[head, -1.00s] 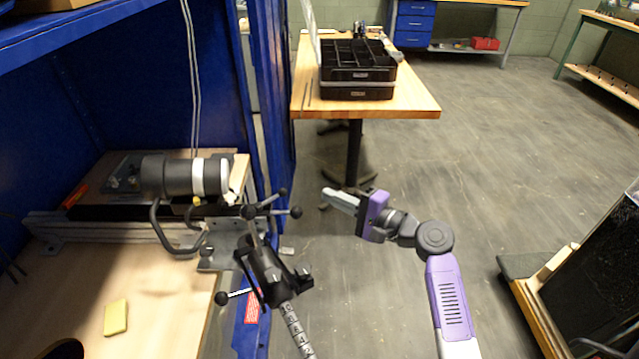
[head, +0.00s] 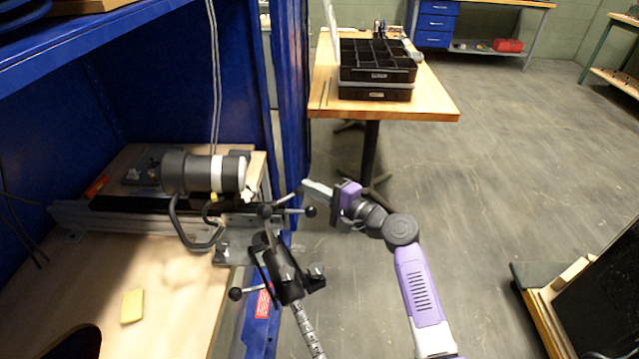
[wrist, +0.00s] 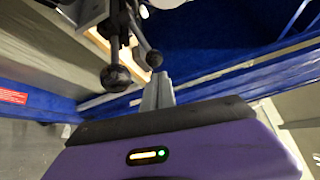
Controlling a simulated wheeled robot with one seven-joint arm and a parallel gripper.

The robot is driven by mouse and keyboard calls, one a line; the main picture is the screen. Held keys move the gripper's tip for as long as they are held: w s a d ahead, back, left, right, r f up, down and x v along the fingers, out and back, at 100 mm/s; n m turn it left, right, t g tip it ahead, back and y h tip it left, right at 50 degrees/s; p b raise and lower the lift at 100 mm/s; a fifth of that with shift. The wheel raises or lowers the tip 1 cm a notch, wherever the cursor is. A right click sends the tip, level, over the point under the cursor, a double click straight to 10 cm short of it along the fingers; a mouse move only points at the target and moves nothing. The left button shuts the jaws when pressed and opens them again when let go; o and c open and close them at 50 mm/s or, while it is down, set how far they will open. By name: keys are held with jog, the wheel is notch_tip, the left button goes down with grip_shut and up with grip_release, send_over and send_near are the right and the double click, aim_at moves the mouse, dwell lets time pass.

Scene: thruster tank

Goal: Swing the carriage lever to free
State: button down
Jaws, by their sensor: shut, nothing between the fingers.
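A spoked black handle with ball knobs (head: 267,211) sits at the right end of the grey rail in the head view. Below it, a black bracket (head: 287,278) on a graduated column has a thin lever with a black knob (head: 236,293) sticking out left. I cannot tell which of these is the carriage lever. My gripper (head: 312,188) is shut and empty, just above and right of the spoked handle's right knob. In the wrist view, my fingers (wrist: 158,92) point toward two dark ball knobs, the larger one (wrist: 116,78) to their left; contact is not visible.
A black cylindrical thruster (head: 205,173) with a white band lies over the grey rail (head: 100,214). A yellow sponge (head: 132,306) is on the wooden bench. A blue upright panel (head: 292,100) stands behind my gripper.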

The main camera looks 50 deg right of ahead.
jog(key=shift+s+a+r, duration=0.1)
jog(key=shift+s+a, duration=0.1)
jog(key=shift+a, duration=0.25)
